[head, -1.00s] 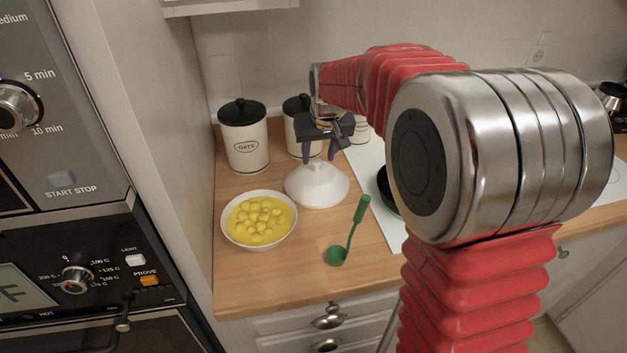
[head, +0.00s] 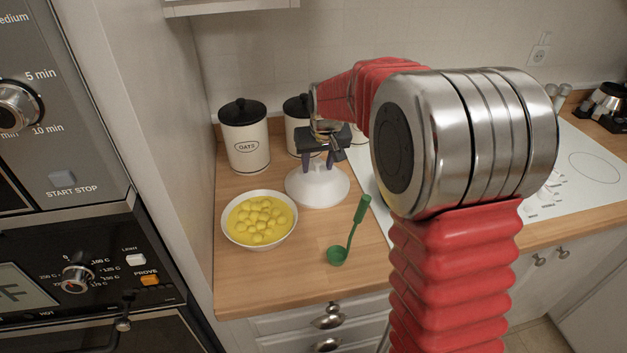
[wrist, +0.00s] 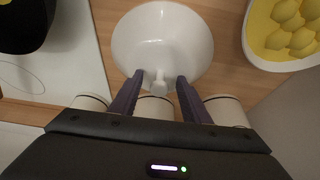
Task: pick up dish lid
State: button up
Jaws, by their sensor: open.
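The white dish lid (head: 318,187) lies on the wooden counter, dome up, right of the yellow-filled bowl. It also shows in the wrist view (wrist: 162,38), with its knob between the finger ends. My gripper (head: 318,164) is above the lid, pointing down, its two dark purple fingers apart on either side of the knob. In the wrist view my gripper (wrist: 158,84) is open, with gaps visible between the fingers and the knob. The gripper body hides part of the lid's top in the head view.
A white bowl of yellow food (head: 259,220) stands close left of the lid. A green ladle (head: 349,232) lies in front to the right. An OATS canister (head: 245,137) and other canisters stand behind. A white hob (head: 585,170) is at the right; a dark pot (wrist: 25,25) sits on it.

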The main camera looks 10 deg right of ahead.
jog(key=shift+c, duration=0.3)
grip_shut()
dwell(0.3)
